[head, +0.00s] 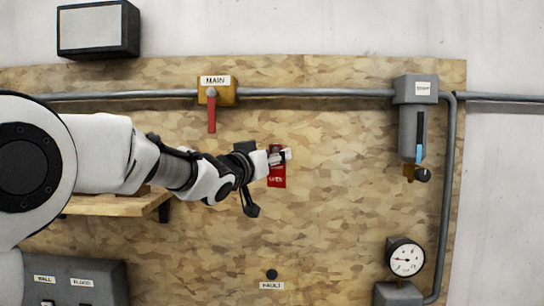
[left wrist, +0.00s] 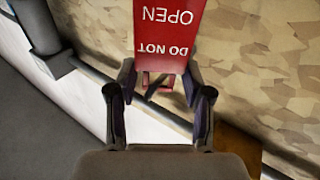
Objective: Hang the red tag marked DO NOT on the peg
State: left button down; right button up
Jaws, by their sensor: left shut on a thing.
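The red tag (head: 277,181) is held by my left gripper (head: 280,156), in front of the board and clear of the pipe. In the left wrist view, the tag (left wrist: 168,25) reads DO NOT OPEN upside down, and the fingers of my left gripper (left wrist: 160,80) stand at either side of its near end. A small dark round stub (head: 271,274), which looks like the end of a peg, sits above a FAULT label well below the tag. It carries nothing. My right gripper is not in view.
A yellow MAIN valve (head: 230,90) with a red handle is on the pipe (head: 310,92) above left of the gripper. A grey box (head: 415,90) and a gauge (head: 406,258) stand at right. A wooden shelf (head: 115,204) lies below my arm. The board between tag and stub is clear.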

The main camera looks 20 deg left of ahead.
pick_arm(q)
jog(key=shift+w+f, duration=0.1)
jog(key=shift+w, duration=0.1)
jog(key=shift+c, duration=2)
grip_release()
jog(key=shift+s+a, duration=0.1)
jog(key=shift+s, duration=0.1)
